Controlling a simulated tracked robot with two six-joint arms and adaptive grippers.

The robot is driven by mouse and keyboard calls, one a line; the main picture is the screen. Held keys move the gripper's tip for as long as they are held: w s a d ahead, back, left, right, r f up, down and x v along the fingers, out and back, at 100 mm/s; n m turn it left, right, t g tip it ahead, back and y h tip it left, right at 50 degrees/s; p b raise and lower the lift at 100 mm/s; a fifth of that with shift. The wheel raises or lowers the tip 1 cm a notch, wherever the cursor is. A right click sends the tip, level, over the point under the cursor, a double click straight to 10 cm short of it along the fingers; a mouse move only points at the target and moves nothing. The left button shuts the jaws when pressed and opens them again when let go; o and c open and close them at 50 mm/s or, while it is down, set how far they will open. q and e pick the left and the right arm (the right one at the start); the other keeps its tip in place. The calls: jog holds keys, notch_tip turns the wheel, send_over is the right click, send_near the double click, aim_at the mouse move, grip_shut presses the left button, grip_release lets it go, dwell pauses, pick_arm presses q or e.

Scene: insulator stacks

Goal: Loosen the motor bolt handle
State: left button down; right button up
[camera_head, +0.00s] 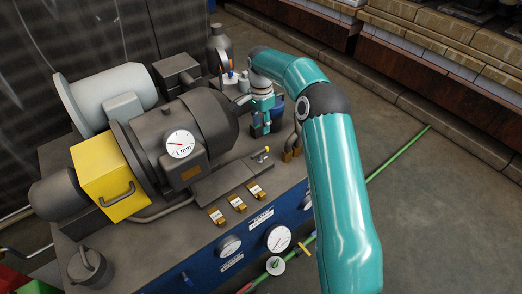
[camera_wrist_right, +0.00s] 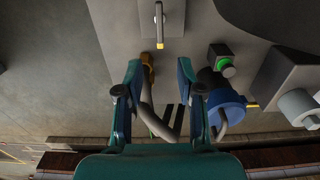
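The motor (camera_head: 205,115) is a dark grey cylinder on the bench, with a dial reading in mm on its side. A small rod handle with a yellow tip (camera_head: 260,153) stands on a flat grey block beside the motor; I take it for the bolt handle. It also shows at the top of the right wrist view (camera_wrist_right: 159,24). My right gripper (camera_head: 262,126) is behind that handle, near the bench's far right end. In the right wrist view its two fingers (camera_wrist_right: 159,75) are apart, with nothing gripped. The handle is beyond the fingertips, apart from them. My left gripper is out of view.
A grey hose with a brass fitting (camera_wrist_right: 148,66) runs close by the fingers. A blue collar (camera_wrist_right: 224,106) and a green button (camera_wrist_right: 227,68) are at their right. A yellow box (camera_head: 105,178) and gauges (camera_head: 278,238) are on the bench. Floor at right is mostly clear.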

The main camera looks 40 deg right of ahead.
aim_at(261, 150)
notch_tip(261, 150, down, 12)
jog(key=shift+f+b, duration=0.1)
jog(key=shift+b, duration=0.25)
grip_shut()
